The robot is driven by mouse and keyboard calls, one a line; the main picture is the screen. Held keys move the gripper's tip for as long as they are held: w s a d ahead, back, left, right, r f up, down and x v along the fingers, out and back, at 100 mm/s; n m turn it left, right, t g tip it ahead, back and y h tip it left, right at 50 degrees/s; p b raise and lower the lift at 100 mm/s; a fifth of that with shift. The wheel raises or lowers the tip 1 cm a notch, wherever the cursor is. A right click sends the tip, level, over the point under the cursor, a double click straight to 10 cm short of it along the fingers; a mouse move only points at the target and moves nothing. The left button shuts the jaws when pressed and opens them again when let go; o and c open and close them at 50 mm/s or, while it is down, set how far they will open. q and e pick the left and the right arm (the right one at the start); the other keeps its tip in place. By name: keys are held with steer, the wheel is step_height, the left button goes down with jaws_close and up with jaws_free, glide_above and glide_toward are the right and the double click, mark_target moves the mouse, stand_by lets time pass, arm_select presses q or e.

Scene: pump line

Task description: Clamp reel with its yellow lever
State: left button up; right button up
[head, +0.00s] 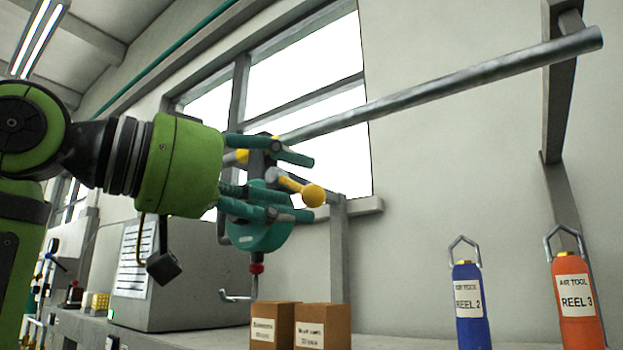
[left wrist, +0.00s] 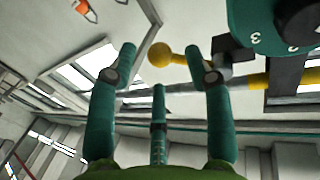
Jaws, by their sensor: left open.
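A teal reel (head: 262,232) hangs from the grey rail, with a red piece and a hook below it. Its yellow lever (head: 286,181) ends in a round knob and points out to the right. My left gripper (head: 308,188) is open, its teal fingers above and below the lever in the head view and partly hiding the reel. In the left wrist view the knob (left wrist: 160,54) appears between the fingertips of the left gripper (left wrist: 161,58); contact cannot be made out. Part of the teal reel (left wrist: 250,20) with numerals shows at upper right there. My right gripper is not in view.
The sloping rail (head: 450,85) runs to a wall bracket at upper right. Below stand two cardboard boxes (head: 322,326), a blue bottle-shaped unit marked Reel 2 (head: 468,305) and an orange one marked Reel 3 (head: 577,300). A grey cabinet (head: 190,280) stands behind my left arm.

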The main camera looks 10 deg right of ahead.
mark_target(303, 192)
arm_select(q)
steer(key=p+x, duration=0.1)
steer(key=x, duration=0.2)
steer(key=shift+x, duration=0.75)
steer(key=shift+a+f, duration=0.15)
steer(key=shift+s+a, duration=0.15)
steer(key=shift+a, duration=0.1)
jaws_close()
steer(key=shift+a+f+m, duration=0.1)
steer(key=shift+a+m, duration=0.05)
steer(key=shift+m, duration=0.25)
steer(key=shift+w+a+f+m+y, duration=0.3)
steer(key=shift+w+f+m+y, duration=0.05)
steer(key=shift+m, duration=0.55)
steer(key=shift+w+a+f+m+y, duration=0.3)
steer(key=shift+w+f+m+y, duration=0.1)
steer(key=shift+m, duration=0.5)
steer(key=shift+w+a+f+m+y, duration=0.3)
steer(key=shift+w+f+m+y, duration=0.05)
steer(key=shift+m, duration=0.55)
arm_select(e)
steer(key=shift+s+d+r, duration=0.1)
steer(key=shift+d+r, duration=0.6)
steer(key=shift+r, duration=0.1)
